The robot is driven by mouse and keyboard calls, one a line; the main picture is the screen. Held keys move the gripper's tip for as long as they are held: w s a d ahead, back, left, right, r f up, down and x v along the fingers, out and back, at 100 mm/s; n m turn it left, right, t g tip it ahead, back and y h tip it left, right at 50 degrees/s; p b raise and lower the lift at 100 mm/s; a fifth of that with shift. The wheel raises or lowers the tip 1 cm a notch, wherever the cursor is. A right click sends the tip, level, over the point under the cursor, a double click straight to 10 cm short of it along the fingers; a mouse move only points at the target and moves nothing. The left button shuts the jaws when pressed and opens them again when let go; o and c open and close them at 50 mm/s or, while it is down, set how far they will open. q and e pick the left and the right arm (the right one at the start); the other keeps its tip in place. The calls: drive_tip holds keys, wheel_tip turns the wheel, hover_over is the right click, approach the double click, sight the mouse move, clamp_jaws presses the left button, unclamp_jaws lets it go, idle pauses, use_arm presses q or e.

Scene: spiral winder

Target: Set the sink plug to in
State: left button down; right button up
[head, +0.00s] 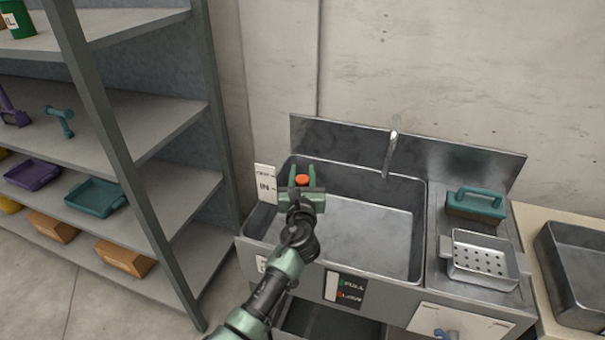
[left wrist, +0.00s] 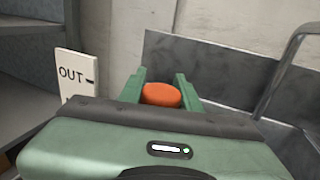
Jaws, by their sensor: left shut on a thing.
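The sink plug shows as an orange-red knob (head: 302,180) at the left side of the steel sink basin (head: 365,235). My left gripper (head: 302,177) is shut on the knob, with one green finger on each side. The knob also shows between the fingers in the left wrist view (left wrist: 161,95). The part below the knob is hidden by my gripper. A white label plate (head: 265,184) stands just left of the knob; it reads "IN" in the head view and "OUT" in the left wrist view. My right gripper is not in view.
A tap (head: 390,152) rises at the back of the sink. A green-handled block (head: 476,203) and a perforated tray (head: 484,260) sit on the right drainboard. A grey shelf unit (head: 150,130) stands close on the left.

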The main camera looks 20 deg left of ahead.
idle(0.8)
use_arm(q)
wheel_tip(320, 180, down, 5)
drive_tip(key=b, duration=0.4)
drive_tip(key=shift+s, duration=0.1)
drive_tip(key=shift+f, duration=0.1)
drive_tip(key=c, duration=1)
unclamp_jaws()
drive_tip(key=v, duration=0.7)
drive_tip(key=shift+s, duration=0.35)
